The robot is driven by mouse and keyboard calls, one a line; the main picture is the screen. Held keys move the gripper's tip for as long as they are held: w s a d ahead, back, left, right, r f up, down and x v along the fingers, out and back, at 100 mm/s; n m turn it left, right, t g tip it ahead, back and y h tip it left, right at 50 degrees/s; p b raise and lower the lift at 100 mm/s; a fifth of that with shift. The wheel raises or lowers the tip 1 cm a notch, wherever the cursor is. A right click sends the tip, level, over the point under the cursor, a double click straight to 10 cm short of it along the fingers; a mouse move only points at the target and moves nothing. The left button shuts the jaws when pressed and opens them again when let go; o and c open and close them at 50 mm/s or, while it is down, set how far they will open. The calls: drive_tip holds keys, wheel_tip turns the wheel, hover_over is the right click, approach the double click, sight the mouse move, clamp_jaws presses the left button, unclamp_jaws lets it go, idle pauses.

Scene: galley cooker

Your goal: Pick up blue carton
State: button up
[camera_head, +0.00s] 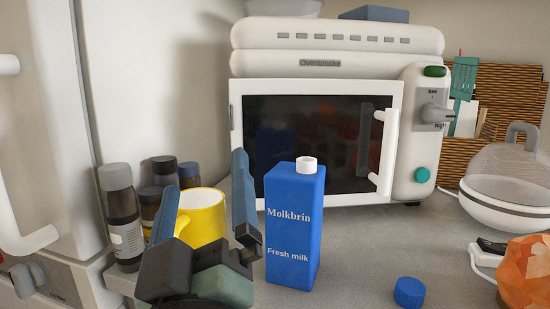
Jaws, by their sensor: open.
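The blue carton (292,228) is a tall milk carton with a white cap, marked "Molkbrin" and "Fresh milk". It stands upright on the grey counter in front of the oven. My gripper (242,195) is open, with its two dark blue fingers spread and pointing up in the picture. The right finger is just left of the carton, so the carton appears outside the fingers. I cannot tell whether that finger touches it. A yellow mug (203,212) shows between the fingers, behind them. The carton's front face shows fully.
A white oven (315,65) stands behind the carton. Several dark bottles (122,215) stand at the left. A blue cap (409,292) lies on the counter at the front right. An orange faceted object (525,275) and a glass-lidded appliance (508,185) are at the right.

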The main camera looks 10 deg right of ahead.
wheel_tip(320, 180, up, 6)
drive_tip(key=w+d+f+n+g+h+p, duration=0.2)
drive_tip(key=n+g+p, duration=0.5)
drive_tip(key=p, duration=1.6)
drive_tip(key=n+g+h+p, duration=0.3)
drive_tip(key=n+g+p, duration=0.1)
drive_tip(key=n+p, duration=1.2)
approach(295, 206)
drive_tip(key=n, duration=0.1)
drive_tip(key=x, duration=1.3)
drive_tip(key=shift+w+a+f, duration=0.2)
drive_tip(key=shift+w+f, duration=0.1)
drive_tip(key=shift+f, duration=0.1)
drive_tip(key=c, duration=1.6)
drive_tip(key=shift+r, duration=0.1)
wheel_tip(295, 206, up, 10)
drive_tip(key=shift+r+p, duration=0.1)
drive_tip(key=shift+p, duration=0.5)
